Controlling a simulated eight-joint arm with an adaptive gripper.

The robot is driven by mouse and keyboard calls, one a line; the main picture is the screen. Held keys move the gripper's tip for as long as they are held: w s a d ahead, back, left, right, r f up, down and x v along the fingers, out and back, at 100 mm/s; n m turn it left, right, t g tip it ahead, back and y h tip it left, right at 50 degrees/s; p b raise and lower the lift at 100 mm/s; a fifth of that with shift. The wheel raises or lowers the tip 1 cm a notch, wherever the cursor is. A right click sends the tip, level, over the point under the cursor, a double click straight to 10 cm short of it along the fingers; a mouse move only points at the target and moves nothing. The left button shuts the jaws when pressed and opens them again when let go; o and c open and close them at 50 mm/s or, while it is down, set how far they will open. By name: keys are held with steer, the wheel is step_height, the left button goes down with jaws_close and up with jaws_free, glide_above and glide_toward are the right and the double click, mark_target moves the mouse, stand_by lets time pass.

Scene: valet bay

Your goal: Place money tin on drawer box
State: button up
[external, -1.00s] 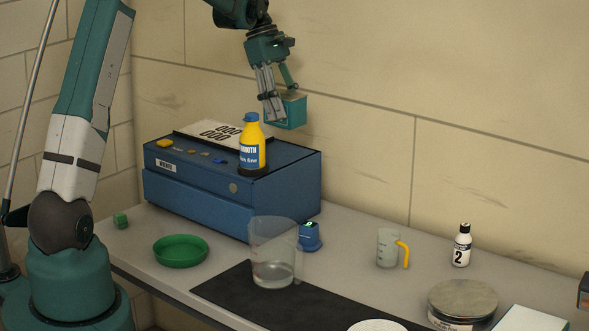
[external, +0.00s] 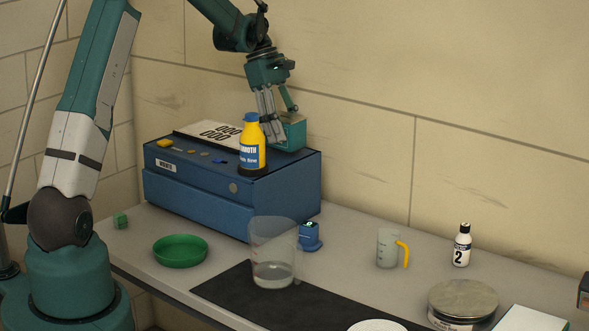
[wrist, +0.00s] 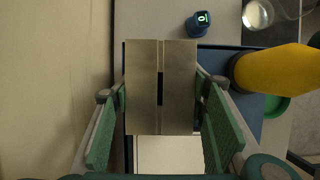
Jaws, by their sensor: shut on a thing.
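The money tin (external: 294,132) is a teal box with a grey slotted lid; the lid with its dark slot (wrist: 160,104) fills the middle of the wrist view. My gripper (external: 277,122) is shut on the tin, one finger on each side. The drawer box (external: 205,210) is a blue two-drawer case on the bench. The tin is over the back right part of its top, behind the yellow bottle. The bottle hides part of the tin's lower edge, and I cannot tell whether the tin touches the top.
The yellow bottle (external: 251,150) with a blue cap stands on the box's front right top, close to my gripper. A white number plate (external: 212,136) lies on the top at left. A clear jug (external: 272,255) and a small blue device (external: 309,236) stand in front.

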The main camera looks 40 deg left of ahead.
steer(key=shift+f, duration=0.8)
steer(key=shift+f, duration=0.1)
steer(key=o, duration=1.1)
steer(key=b+v, duration=0.1)
steer(key=v, duration=1.1)
